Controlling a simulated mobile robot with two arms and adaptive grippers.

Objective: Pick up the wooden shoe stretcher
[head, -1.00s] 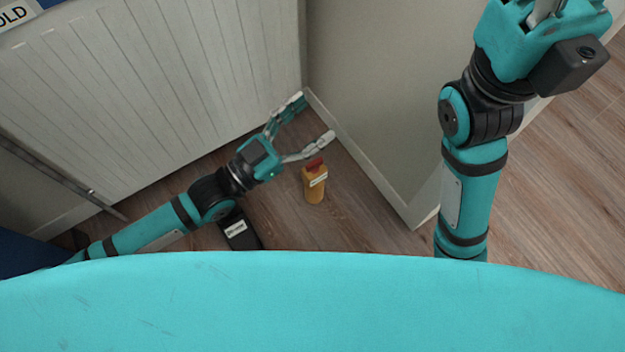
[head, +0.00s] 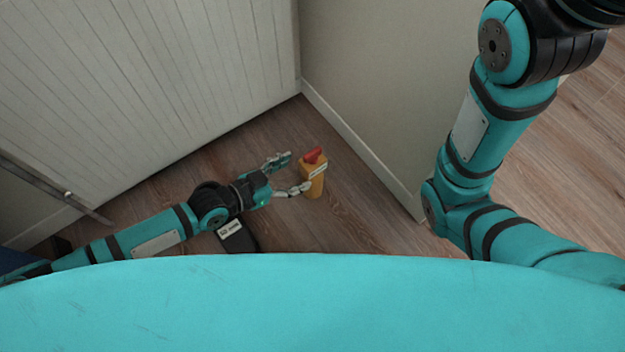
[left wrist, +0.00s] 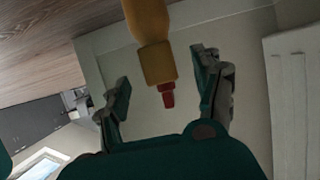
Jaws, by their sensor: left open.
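The wooden shoe stretcher (head: 315,187) stands on the floor near the wall corner in the head view. It is a yellow-brown body with a red top and a pale label. My left gripper (head: 292,173) is open and low beside it, on its left. The lower finger overlaps the stretcher's left edge in the picture; I cannot tell if they touch. In the left wrist view the stretcher (left wrist: 158,62) shows between the spread fingers of the left gripper (left wrist: 163,78), its red end toward the palm. My right gripper is out of view.
A black thing with a white label (head: 232,232) lies on the floor under my left forearm. White panelling (head: 150,80) rises at the left, and a plain wall with a skirting board (head: 360,150) at the right. Bare wood floor lies around the stretcher.

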